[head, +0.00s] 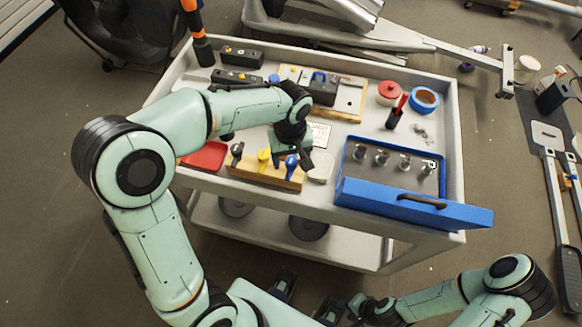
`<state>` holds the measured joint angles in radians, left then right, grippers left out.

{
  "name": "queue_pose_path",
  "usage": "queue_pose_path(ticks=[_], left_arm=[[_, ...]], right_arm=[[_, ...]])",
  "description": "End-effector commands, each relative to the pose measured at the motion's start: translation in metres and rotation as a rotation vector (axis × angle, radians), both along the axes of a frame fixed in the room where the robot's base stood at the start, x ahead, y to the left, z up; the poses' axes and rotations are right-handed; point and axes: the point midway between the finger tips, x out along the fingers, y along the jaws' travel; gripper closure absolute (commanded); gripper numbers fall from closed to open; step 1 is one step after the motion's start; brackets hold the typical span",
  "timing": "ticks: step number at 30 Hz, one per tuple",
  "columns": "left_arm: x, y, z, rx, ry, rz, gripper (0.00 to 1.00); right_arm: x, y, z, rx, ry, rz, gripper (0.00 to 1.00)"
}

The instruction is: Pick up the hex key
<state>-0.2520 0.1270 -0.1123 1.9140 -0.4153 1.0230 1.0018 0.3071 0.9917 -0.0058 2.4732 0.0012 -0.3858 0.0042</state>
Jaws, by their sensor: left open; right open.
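A wooden block (245,170) at the front edge of the cart holds a row of handled tools: a black-handled one (237,149), a yellow-handled one (263,156) and a blue-handled one (291,164). These may be hex keys; their shafts are hidden, so I cannot tell. My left gripper (292,157) is open and points down just over the right end of the block, close to the blue handle. Whether it touches the handle is unclear. My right gripper (341,308) is open and empty, low in front of the cart.
The grey cart (455,130) also carries a blue toolbox (385,201) with several metal pieces, a red tray (206,155), a red round container (390,92), blue tape (424,99) and a wooden board (347,101) with a dark device. Black boxes stand at the back left.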

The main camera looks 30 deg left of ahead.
Motion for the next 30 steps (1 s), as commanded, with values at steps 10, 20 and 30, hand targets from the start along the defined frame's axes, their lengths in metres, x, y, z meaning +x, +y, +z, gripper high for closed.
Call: queue_pose_path(ticks=[10,20,30], left_arm=[[0.001,-0.001,-0.027,0.001,-0.001,0.001,0.34],[0.001,-0.001,-0.027,0.000,0.000,0.000,1.00],[0.001,-0.001,-0.024,0.000,-0.001,0.000,1.00]], right_arm=[[-0.001,0.000,-0.002,0.000,0.001,0.000,0.57],[-0.001,0.000,-0.002,0.000,0.001,0.000,0.57],[-0.001,0.000,-0.002,0.000,0.001,0.000,0.57]])
